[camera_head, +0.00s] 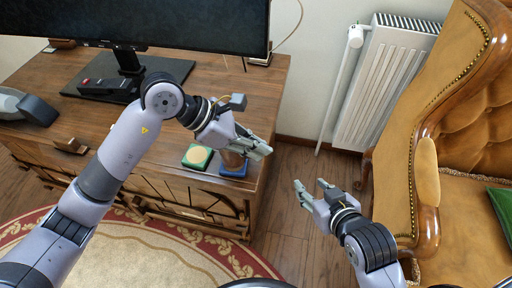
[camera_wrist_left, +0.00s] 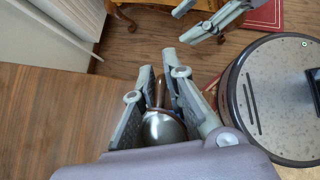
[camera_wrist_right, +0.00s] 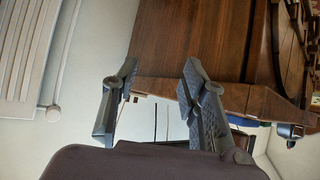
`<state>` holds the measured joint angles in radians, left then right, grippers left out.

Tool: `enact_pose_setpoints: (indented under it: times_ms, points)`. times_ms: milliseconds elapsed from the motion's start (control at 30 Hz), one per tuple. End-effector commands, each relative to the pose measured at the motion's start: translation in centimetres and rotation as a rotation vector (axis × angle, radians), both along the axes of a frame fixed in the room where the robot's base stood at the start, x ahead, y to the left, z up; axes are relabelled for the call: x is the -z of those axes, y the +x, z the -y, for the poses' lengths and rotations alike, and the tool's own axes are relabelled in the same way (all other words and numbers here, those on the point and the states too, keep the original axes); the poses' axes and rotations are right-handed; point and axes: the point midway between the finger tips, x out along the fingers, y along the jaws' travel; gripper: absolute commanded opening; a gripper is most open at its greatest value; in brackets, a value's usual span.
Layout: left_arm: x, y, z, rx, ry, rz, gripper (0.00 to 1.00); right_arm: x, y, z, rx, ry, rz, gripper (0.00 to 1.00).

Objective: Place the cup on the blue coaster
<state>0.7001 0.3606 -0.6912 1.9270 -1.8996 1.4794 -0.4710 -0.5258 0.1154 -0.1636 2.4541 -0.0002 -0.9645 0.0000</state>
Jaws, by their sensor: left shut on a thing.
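The brown cup (camera_head: 232,159) shows under my left gripper (camera_head: 257,146) in the head view, partly hidden by the fingers. In the left wrist view the cup (camera_wrist_left: 163,128) has a shiny metallic inside and sits between the fingers of the left gripper (camera_wrist_left: 158,68), which is shut on it. The blue coaster (camera_head: 234,173) lies near the desk's right front corner, directly below the cup in the head view. I cannot tell whether the cup touches it. My right gripper (camera_head: 312,187) is open and empty, right of the desk; it shows in the right wrist view (camera_wrist_right: 158,72).
A green coaster (camera_head: 197,156) with a tan round centre lies left of the blue one on the wooden desk (camera_head: 225,92). A monitor (camera_head: 150,20) stands at the back. A tan armchair (camera_head: 400,150) and a radiator (camera_head: 385,85) stand to the right.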

Motion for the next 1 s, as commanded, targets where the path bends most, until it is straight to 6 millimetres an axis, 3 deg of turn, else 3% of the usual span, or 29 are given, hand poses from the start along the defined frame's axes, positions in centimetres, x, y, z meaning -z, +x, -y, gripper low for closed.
enact_pose_setpoints:
  times_ms: [100,900,933,1000]
  points:
    - [1.0,0.0,0.0,-0.001,-0.001,0.001,0.0,-0.7,0.7,-0.3,-0.004,0.013,0.051,0.4]
    - [1.4,0.0,0.0,0.0,-0.001,0.003,0.0,-2.1,1.6,-0.7,-0.009,0.03,0.129,0.4]
    - [1.4,0.0,0.0,0.0,0.0,0.001,0.13,-2.2,1.7,-0.8,-0.01,0.031,0.133,0.4]
    - [1.4,0.0,0.0,0.0,0.0,0.001,0.18,-2.3,1.7,-0.8,-0.011,0.033,0.137,0.4]
